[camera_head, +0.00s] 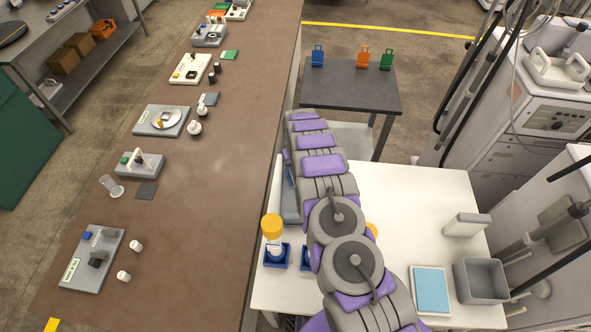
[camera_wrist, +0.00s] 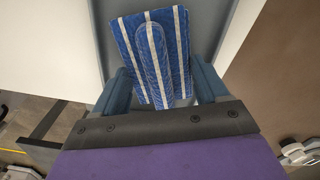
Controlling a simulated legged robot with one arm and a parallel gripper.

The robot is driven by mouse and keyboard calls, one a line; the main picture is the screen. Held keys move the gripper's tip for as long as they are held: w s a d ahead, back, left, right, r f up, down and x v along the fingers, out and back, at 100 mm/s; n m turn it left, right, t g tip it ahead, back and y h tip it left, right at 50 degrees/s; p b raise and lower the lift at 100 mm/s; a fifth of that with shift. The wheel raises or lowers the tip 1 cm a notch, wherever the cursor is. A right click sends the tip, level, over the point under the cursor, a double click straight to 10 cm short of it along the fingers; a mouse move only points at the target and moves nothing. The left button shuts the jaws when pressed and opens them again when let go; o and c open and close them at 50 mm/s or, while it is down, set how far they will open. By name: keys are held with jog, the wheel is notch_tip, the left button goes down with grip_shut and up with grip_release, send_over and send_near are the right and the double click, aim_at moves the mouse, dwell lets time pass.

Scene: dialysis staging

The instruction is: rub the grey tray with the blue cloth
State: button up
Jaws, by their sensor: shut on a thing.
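The blue cloth (camera_wrist: 181,50) has white stripes and a raised fold in its middle. It shows in the wrist view between the two blue fingers of my gripper (camera_wrist: 160,78), which is shut on the fold. The grey tray (camera_wrist: 208,25) lies beneath the cloth, with bare grey surface on both sides of it. I cannot tell whether the cloth touches the tray. In the head view a strip of the grey tray (camera_head: 289,207) shows at the left edge of the white table, beside my arm. My arm hides the rest of the tray and the cloth there.
The white table (camera_head: 415,195) holds a yellow-capped bottle (camera_head: 272,228) in a blue holder, a light-blue pad (camera_head: 431,290), a grey bin (camera_head: 481,280) and a white box (camera_head: 467,224). The long brown table (camera_head: 235,130) at left carries several stations. A dark table (camera_head: 350,88) stands behind.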

jog(key=r, duration=0.3)
jog(key=shift+s+d+r, duration=0.15)
jog(key=shift+d+r, duration=0.05)
jog(key=shift+r, duration=0.2)
jog(key=shift+d+r, duration=0.15)
jog(key=shift+r, duration=0.4)
jog(key=shift+a+r+p, duration=0.15)
jog(key=shift+a+r, duration=0.05)
jog(key=shift+r, duration=0.6)
jog(key=shift+a+r+p, duration=0.15)
jog(key=shift+a+r, duration=0.05)
jog(key=shift+r, duration=0.55)
jog(key=shift+d, duration=0.3)
